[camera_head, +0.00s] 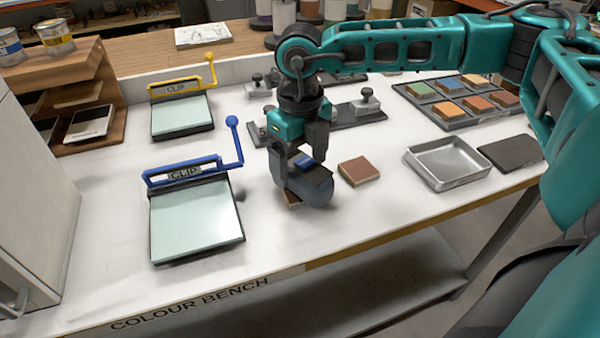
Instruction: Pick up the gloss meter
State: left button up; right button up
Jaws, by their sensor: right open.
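The gloss meter (312,189) is a rounded grey-blue device with a dark top and a blue patch. It sits near the middle of the white bench, and a brown edge, seemingly of a tile, shows under its lower left side. My right gripper (301,155) is directly above and behind it, pointing down, with its jaws open. The fingers overlap the meter's upper part in the picture, and I cannot tell whether they touch it. My left gripper is not in view.
A reddish-brown tile (358,171) lies just right of the meter. A blue-clip board (197,222) and a yellow-clip board (183,117) lie left. A metal tray (449,184), dark pad (511,153) and colour-tile rack (432,107) are right. The bench front is clear.

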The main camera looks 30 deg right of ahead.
jog(key=shift+c, duration=0.4)
jog(key=c, duration=1.5)
jog(key=shift+r, duration=0.2)
notch_tip(320, 180, up, 20)
jog(key=shift+f+p, duration=0.1)
jog(key=shift+p, duration=0.2)
